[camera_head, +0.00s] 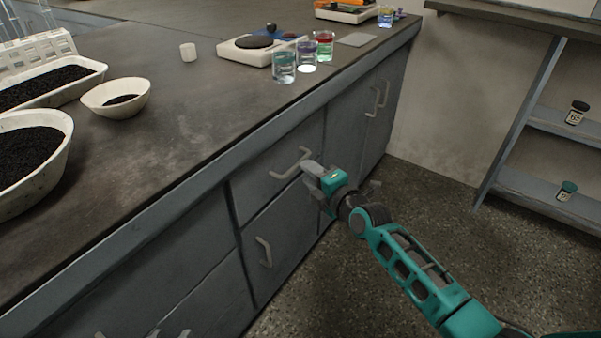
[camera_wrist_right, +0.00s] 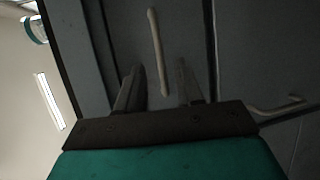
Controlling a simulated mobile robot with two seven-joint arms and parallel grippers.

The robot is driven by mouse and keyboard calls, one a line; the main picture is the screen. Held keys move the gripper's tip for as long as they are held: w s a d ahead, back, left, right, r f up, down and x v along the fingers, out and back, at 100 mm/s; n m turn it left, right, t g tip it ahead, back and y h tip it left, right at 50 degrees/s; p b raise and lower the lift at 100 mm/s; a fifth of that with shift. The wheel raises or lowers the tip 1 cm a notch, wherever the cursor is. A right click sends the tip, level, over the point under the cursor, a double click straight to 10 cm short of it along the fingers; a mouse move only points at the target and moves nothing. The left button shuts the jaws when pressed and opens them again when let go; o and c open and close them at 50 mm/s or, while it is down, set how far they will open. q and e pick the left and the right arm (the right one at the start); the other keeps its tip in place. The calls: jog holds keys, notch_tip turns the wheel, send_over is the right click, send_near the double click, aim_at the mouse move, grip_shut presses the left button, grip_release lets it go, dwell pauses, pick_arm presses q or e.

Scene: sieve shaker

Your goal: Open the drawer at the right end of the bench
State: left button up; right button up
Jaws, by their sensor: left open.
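The bench front has a closed grey drawer (camera_head: 262,172) with a pale bar handle (camera_head: 288,165), just under the worktop edge. My right gripper (camera_head: 312,178) is close to the right end of this handle in the head view. In the right wrist view, the two dark fingers of my right gripper (camera_wrist_right: 160,88) stand apart. A pale bar handle (camera_wrist_right: 154,40) lies ahead of them, its lower end lined up with the gap. I cannot tell whether a finger touches it. My left gripper is not in view.
Below the drawer is a cupboard door with its own handle (camera_head: 264,252). The worktop (camera_head: 190,115) carries bowls, a scale (camera_head: 255,48) and several glass beakers near its front edge. A shelf rack (camera_head: 545,120) stands at the right. The floor between is clear.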

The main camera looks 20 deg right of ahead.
jog(key=b+x, duration=0.1)
jog(key=x, duration=0.4)
jog(key=shift+c, duration=0.5)
grip_shut()
dwell(0.9)
